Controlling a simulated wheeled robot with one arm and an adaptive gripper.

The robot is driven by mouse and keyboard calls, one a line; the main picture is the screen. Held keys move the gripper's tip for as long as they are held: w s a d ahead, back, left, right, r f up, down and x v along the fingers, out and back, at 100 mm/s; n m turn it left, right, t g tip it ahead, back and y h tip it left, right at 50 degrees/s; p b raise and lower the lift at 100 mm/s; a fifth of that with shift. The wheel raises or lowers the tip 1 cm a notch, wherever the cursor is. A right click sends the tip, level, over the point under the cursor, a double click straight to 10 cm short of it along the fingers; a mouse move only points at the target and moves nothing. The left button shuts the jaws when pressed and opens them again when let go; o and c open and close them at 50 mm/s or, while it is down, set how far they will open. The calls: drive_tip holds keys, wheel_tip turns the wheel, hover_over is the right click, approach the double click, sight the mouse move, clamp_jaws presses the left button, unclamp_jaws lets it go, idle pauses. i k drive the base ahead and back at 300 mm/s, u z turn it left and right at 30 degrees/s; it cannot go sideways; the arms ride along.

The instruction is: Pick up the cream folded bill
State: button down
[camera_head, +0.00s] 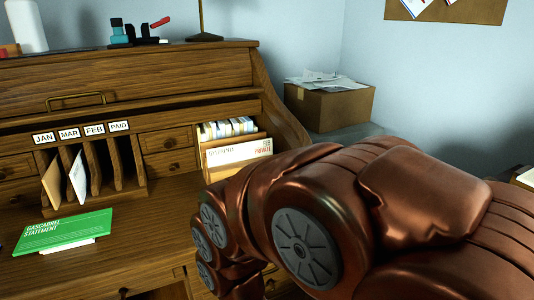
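A cream-tan folded paper (51,181) leans in the leftmost slot of the wooden sorter, under the JAN label. A paler, white paper (78,177) leans in the slot beside it, under MAR. I cannot tell for certain which paper is the cream folded bill. A green Gascabrel statement (64,231) lies on the desktop in front of the sorter, with a white paper (70,247) showing under its front edge. My copper-coloured arm fills the lower right of the view. My gripper is not visible, so its state and any hold do not show.
The wooden sorter (139,181) has slots labelled JAN, MAR, FEB and PAID. A file holder with envelopes (237,152) stands right of it. A cardboard box (330,108) with papers is at the back right. Desktop right of the green statement is clear.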

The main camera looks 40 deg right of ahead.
sight(216, 157)
drive_tip(key=u, duration=2.2)
drive_tip(key=i, duration=2.7)
drive_tip(key=z, duration=3.7)
